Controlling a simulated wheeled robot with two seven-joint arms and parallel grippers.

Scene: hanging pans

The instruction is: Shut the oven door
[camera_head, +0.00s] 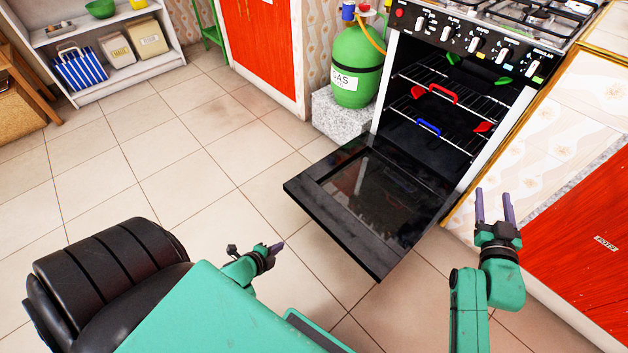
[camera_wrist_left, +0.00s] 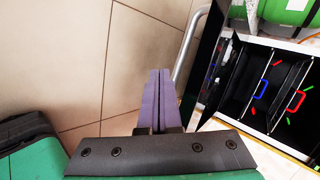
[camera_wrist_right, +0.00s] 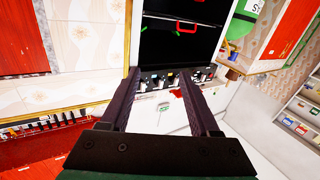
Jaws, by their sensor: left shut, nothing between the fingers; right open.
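The oven door (camera_head: 373,198) is black with a dark glass pane and hangs wide open, dropped down toward the floor from the front of the oven (camera_head: 437,103). Wire racks with red, blue and green handles show inside the oven. My left gripper (camera_head: 278,246) is shut and empty, low over the floor to the left of the door and apart from it. In the left wrist view its purple fingers (camera_wrist_left: 160,95) are together, with the door's metal handle (camera_wrist_left: 190,45) just beyond them. My right gripper (camera_head: 495,207) is open and empty, to the right of the door.
A green gas bottle (camera_head: 357,66) stands on a stone block (camera_head: 338,118) left of the oven. A red-fronted cabinet (camera_head: 585,230) is close to my right gripper. A white shelf (camera_head: 126,62) is at the back left. The tiled floor left of the door is clear.

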